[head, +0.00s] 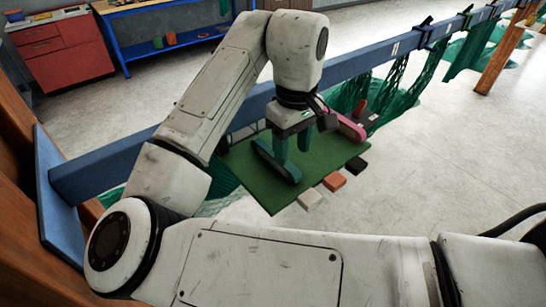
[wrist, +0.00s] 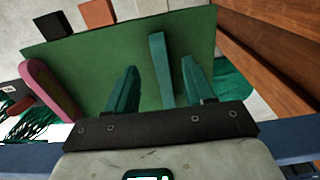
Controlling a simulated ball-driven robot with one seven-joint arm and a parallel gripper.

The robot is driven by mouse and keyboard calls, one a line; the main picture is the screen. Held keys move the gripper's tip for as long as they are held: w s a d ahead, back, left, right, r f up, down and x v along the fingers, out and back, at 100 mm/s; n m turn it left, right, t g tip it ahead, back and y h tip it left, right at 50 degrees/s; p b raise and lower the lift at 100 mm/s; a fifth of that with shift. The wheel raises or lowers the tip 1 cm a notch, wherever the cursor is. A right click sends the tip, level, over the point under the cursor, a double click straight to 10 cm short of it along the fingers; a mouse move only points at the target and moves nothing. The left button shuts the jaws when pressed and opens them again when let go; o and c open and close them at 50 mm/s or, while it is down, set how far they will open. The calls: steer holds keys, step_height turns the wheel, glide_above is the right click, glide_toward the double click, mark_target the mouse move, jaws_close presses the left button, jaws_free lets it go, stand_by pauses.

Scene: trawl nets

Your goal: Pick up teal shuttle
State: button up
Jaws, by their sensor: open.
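The teal shuttle (head: 288,173) is a long, narrow bar lying on the green mat (head: 256,190). In the wrist view the shuttle (wrist: 160,65) runs lengthwise in the gap between my fingers, closer to the right finger. My gripper (head: 294,152) points down over the mat at the shuttle, and its teal-green fingers are open and empty. In the wrist view both fingers of my gripper (wrist: 160,82) show apart, one on each side of the shuttle. The fingers hide part of the shuttle in the head view. I cannot tell how far the fingertips are above the mat.
A pink piece (head: 345,126) lies at the mat's far right. Pale (head: 310,198), orange (head: 334,182) and black (head: 357,166) blocks lie along its near right edge. A blue beam (head: 120,172) with green nets (head: 400,95) runs behind. The floor at right is clear.

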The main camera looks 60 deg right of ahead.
mark_target(291, 168)
steer(key=shift+f+p, duration=0.65)
steer(key=shift+f, duration=2.3)
steer(key=shift+c, duration=0.3)
jaws_close()
